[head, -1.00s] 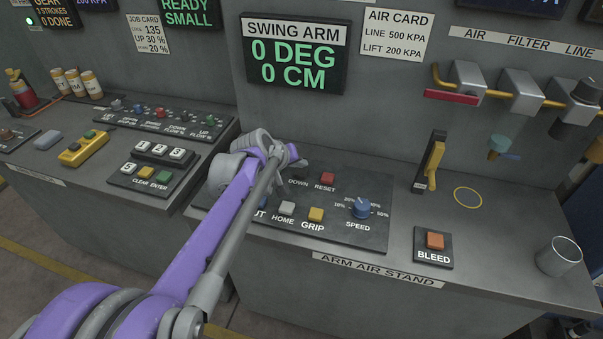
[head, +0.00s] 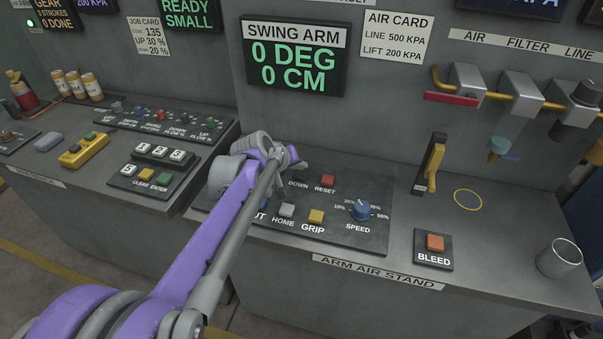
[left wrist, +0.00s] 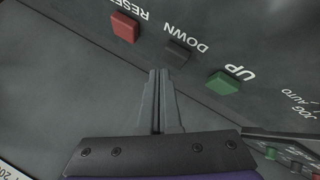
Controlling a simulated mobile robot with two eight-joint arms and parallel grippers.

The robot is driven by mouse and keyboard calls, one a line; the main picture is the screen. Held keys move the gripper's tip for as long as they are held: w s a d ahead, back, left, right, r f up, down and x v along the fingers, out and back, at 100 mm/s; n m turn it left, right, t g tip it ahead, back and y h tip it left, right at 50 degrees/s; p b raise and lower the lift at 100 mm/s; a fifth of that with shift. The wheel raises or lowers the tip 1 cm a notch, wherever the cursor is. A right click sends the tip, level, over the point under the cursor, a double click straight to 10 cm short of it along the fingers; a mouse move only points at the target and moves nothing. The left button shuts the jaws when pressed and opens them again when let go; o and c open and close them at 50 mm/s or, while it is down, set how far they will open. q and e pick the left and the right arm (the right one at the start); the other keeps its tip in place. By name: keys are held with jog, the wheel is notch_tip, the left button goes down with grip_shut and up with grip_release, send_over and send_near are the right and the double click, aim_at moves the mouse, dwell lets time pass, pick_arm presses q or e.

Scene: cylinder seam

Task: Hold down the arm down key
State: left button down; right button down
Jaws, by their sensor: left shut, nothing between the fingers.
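The dark DOWN key (left wrist: 176,52) shows in the left wrist view between the red RESET key (left wrist: 125,27) and the green UP key (left wrist: 223,83). The swing arm display (head: 292,67) reads 0 DEG and 0 CM. My right gripper is not in view.
The arm panel also carries a white HOME key (head: 287,209), a yellow GRIP key (head: 316,216) and a blue SPEED knob (head: 361,209). A yellow-handled lever (head: 433,168), a BLEED button (head: 435,243) and a metal cup (head: 560,257) stand to the right.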

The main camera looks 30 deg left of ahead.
pick_arm(q)
jog(key=shift+f, duration=0.1)
dwell(0.7)
jog(key=shift+f, duration=0.35)
jog(key=shift+f+b, duration=0.35)
jog(key=shift+f, duration=0.1)
dwell(0.6)
jog(key=shift+r, duration=0.1)
dwell(5.3)
jog(key=shift+r+p, duration=0.75)
